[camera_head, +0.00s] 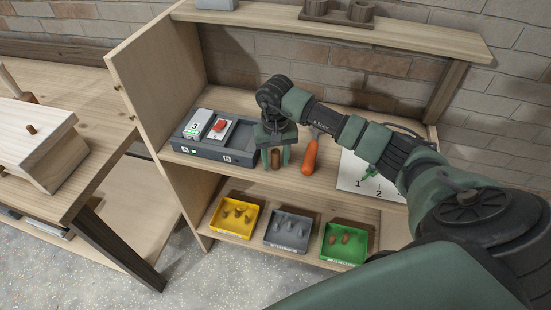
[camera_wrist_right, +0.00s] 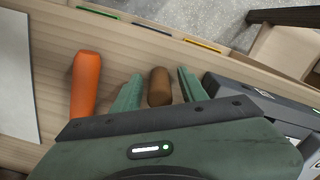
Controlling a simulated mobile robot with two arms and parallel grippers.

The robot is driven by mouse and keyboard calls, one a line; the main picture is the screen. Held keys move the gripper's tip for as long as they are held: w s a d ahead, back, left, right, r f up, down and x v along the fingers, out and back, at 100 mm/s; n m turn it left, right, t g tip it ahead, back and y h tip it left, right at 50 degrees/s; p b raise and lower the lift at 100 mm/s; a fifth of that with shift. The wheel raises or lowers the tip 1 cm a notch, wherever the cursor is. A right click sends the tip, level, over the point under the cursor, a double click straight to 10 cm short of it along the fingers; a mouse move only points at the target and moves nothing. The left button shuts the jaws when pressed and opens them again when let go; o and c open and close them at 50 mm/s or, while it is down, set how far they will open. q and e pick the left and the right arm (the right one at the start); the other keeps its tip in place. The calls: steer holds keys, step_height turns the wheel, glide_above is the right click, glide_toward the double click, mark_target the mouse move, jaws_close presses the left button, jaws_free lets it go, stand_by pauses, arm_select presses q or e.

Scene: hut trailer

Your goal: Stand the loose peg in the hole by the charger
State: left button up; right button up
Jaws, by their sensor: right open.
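A short brown peg (camera_head: 276,160) is on the middle shelf, right of the dark grey charger (camera_head: 213,148). My right gripper (camera_head: 275,164) is over the peg, open, with one finger on each side of it. In the right wrist view the peg (camera_wrist_right: 159,86) lies between the two green fingers (camera_wrist_right: 160,78), with a gap visible on both sides. The charger (camera_wrist_right: 262,105) shows at the right there. I cannot make out a hole by the charger; my gripper covers part of that area. My left gripper is not in view.
A white numbered sheet (camera_head: 352,178) lies farther right. Yellow (camera_head: 218,225), grey (camera_head: 271,241) and green (camera_head: 329,256) trays are on the lower shelf. A wooden block (camera_head: 50,157) is on the left bench.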

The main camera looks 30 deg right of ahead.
mark_target(275, 151)
step_height(275, 151, up, 11)
steer(key=b, duration=0.3)
steer(key=shift+f, duration=0.1)
steer(key=shift+r, duration=0.55)
